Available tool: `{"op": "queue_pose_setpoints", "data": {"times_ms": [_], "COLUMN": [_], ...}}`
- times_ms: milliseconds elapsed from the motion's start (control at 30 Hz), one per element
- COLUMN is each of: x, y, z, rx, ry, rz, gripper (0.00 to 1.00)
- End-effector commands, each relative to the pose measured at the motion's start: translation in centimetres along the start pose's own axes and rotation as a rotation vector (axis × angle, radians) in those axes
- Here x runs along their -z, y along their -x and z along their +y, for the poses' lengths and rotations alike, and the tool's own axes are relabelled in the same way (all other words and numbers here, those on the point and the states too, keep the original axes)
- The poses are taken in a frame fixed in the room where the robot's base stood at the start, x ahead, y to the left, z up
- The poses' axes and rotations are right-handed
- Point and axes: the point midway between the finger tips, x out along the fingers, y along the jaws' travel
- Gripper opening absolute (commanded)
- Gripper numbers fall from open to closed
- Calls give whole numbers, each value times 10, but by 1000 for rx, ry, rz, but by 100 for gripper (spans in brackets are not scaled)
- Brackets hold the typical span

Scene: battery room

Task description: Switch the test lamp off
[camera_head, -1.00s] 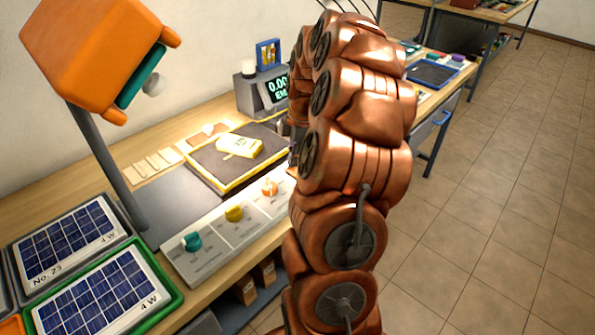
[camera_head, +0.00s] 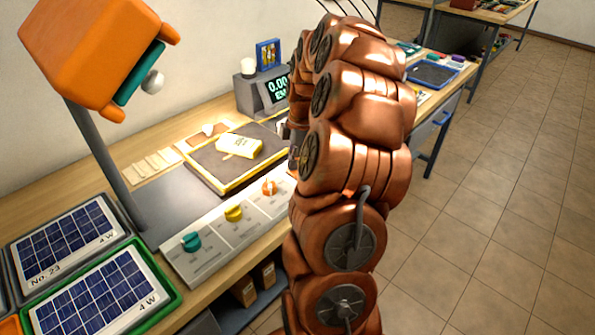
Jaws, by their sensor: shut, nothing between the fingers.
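The test lamp (camera_head: 90,55) has a large orange head with a teal rim and a pale round bulb (camera_head: 153,81), on a grey post at the left. The bulb shows no clear glow, so I cannot tell whether it is lit. A sloped grey control panel (camera_head: 215,258) along the bench front carries a teal knob (camera_head: 191,241), a yellow knob (camera_head: 233,213) and an orange knob (camera_head: 269,187). Their labels are too small to read. My copper-coloured arm rises just right of the panel. My gripper is hidden behind the arm.
Solar panels (camera_head: 65,240) lie at the left, one in a green tray (camera_head: 178,297). Tiled floor at right is clear.

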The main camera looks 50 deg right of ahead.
Motion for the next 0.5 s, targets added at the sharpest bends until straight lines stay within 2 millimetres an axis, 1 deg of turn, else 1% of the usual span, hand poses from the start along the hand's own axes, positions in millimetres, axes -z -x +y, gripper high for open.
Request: {"op": "queue_pose_setpoints", "data": {"times_ms": [100,267,500], "x": [0,0,2], "y": [-2,-1,12], "z": [0,0,0], "rx": [1,1,2], "ry": [0,0,1], "rz": [0,0,0], "gripper": [0,0,0]}}
